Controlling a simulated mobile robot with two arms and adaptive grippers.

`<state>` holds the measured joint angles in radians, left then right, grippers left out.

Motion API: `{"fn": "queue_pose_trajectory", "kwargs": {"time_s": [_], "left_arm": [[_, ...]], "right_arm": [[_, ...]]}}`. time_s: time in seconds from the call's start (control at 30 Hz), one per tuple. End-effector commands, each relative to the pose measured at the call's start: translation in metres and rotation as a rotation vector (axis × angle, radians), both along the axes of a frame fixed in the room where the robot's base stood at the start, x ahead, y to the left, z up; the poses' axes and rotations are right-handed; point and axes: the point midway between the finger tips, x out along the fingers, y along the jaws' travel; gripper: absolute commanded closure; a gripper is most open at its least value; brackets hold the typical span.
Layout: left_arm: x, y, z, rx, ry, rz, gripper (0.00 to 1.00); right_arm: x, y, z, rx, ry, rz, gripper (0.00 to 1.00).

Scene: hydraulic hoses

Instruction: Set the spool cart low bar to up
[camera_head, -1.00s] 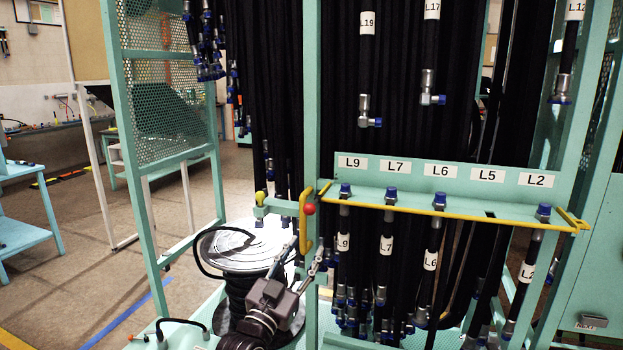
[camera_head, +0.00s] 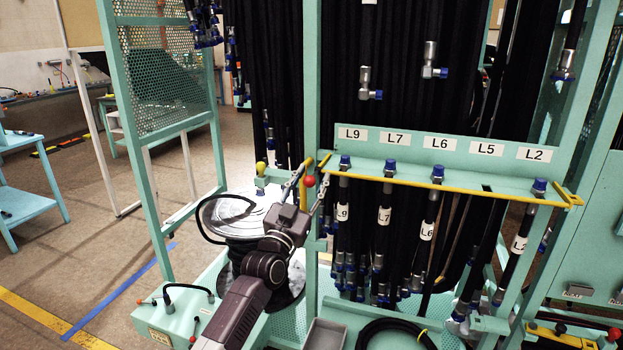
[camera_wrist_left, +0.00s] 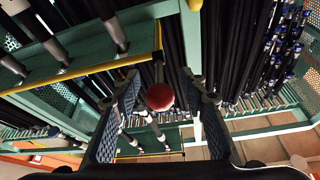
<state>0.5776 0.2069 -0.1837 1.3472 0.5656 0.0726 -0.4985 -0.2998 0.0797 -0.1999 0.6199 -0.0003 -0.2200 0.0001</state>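The spool cart low bar (camera_head: 450,187) is a yellow bar running across the front of the hose rack, just below the label strip. A red ball knob (camera_head: 309,181) is at its left end, by the green post. My left gripper (camera_head: 308,191) is at the knob with its fingers open, one on each side. In the left wrist view the red knob (camera_wrist_left: 160,96) sits between the two spread fingers, with gaps visible on both sides. I cannot tell how deep the knob sits between them. My right gripper is not in view.
Hoses with blue caps hang through the strip labelled L9 to L2 (camera_head: 440,143). A hose spool (camera_head: 232,214) stands behind my left arm. A grey bin (camera_head: 325,335) and a coiled black hose (camera_head: 390,330) are low in front. Open floor lies at the left.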

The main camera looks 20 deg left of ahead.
Motion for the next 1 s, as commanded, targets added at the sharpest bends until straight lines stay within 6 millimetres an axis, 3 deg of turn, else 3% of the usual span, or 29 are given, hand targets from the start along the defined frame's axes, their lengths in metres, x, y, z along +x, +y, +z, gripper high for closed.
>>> {"fn": "queue_pose_trajectory", "kwargs": {"time_s": [0.17,0.53,1.0], "left_arm": [[0.0,0.0,-0.0005,0.0,0.001,0.0,0.6],[-0.0001,0.0,-0.0007,0.0,0.001,0.0,1.0],[0.0025,0.0038,0.0043,0.0,0.018,0.0,1.0]], "right_arm": [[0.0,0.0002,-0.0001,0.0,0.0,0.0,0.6],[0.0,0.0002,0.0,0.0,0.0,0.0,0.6],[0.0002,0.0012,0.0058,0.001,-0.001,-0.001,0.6]]}}
